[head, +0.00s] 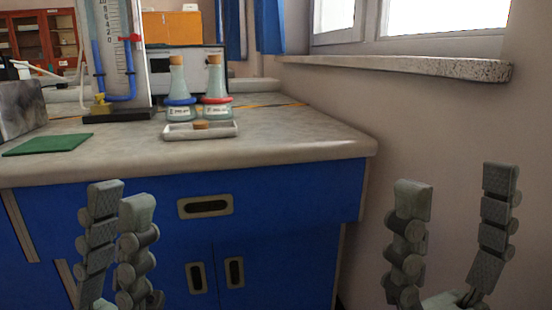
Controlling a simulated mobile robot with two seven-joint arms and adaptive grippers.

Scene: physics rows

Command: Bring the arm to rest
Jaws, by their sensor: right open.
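My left gripper (121,198) stands at the lower left of the head view, its fingers pointing up in front of the blue cabinet. Its two grey jointed fingers look close together and partly overlap; nothing shows between them, and I cannot tell how far apart they are. My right gripper (458,182) stands at the lower right, fingers pointing up and spread wide apart, empty, in front of the plain wall. Both grippers appear apart from the bench. The arms behind them are mostly out of view.
A grey bench top (290,140) over a blue cabinet (280,215) lies ahead. On it are two corked flasks (179,95) (215,95), a white tray (185,131) with a cork (200,124), a green mat (48,144) and a tube apparatus (112,60). A window sill (420,67) juts out at right.

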